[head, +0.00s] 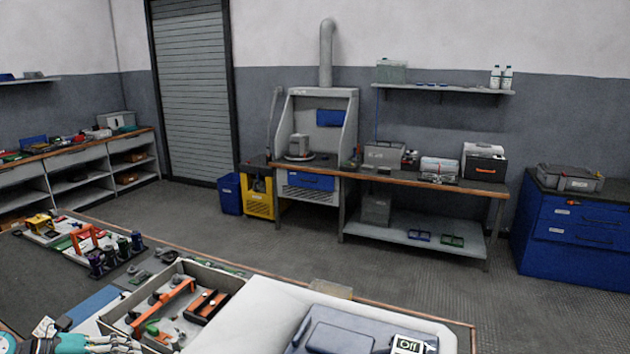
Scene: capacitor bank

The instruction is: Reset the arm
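A teal and grey jointed part, seemingly my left gripper (115,346), shows at the bottom left edge, cut off by the frame. It lies at the near side of an open grey tray (215,272) on the front bench. Its fingertips are not clear, so I cannot tell whether it is open or shut. My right gripper is not in view. No capacitor bank can be made out for certain.
The front bench holds several tools, dark cylinders (136,241), and a white tray (262,312) with a grey-blue device (338,338) and a display reading "Off" (408,344). A back workbench (400,180) and blue cabinet (575,235) stand beyond clear floor (400,262).

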